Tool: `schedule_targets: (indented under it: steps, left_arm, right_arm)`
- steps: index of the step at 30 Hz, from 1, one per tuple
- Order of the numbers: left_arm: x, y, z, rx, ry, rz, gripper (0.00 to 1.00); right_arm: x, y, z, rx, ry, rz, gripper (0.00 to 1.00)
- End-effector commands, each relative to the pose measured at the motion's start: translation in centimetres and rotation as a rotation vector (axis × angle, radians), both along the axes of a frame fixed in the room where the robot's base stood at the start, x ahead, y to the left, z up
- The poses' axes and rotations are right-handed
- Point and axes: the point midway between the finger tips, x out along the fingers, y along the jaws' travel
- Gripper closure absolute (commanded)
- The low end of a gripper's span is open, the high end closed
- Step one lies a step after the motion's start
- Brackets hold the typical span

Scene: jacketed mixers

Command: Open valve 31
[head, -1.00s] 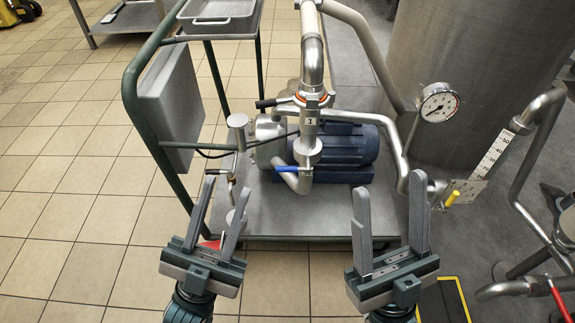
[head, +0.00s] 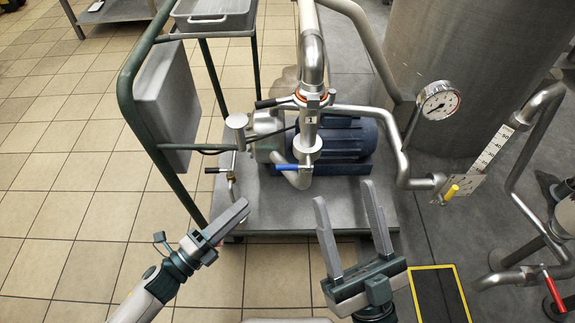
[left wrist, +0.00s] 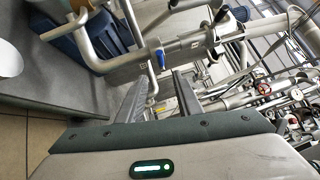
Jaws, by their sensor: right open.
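A vertical steel pipe (head: 310,50) on the pump cart carries a small white tag (head: 309,120); its number is too small to read surely. Several valve levers show: a blue lever (head: 284,166) low on this pipe, a black-ended lever (head: 266,104) left of the tag, and a small black-ended lever (head: 213,170) further left. Which one is valve 31 I cannot tell. The blue lever also shows in the left wrist view (left wrist: 161,58). My left gripper (head: 242,210) is turned sideways at the cart's front edge, open and empty. My right gripper (head: 344,192) is open and empty, before the cart.
The cart (head: 340,210) bears a blue motor (head: 340,142) and has a green handle frame (head: 128,90) at left. A pressure gauge (head: 437,101), a yellow handle (head: 451,192) and a red lever (head: 554,291) stand to the right. Tiled floor at left is clear.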

Motion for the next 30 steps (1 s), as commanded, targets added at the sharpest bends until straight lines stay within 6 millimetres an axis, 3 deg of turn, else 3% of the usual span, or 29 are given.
schedule_targets:
  steps: [8,30]
  left_arm:
    - [1.5,-1.5,0.4,-0.002,-0.002,0.0,0.68]
    - [10.2,-10.4,2.1,-0.003,-0.001,-0.001,0.68]
  right_arm:
    - [0.0,-0.1,0.1,0.002,-0.009,-0.002,0.44]
    - [0.0,-1.1,1.8,0.033,-0.119,-0.021,0.44]
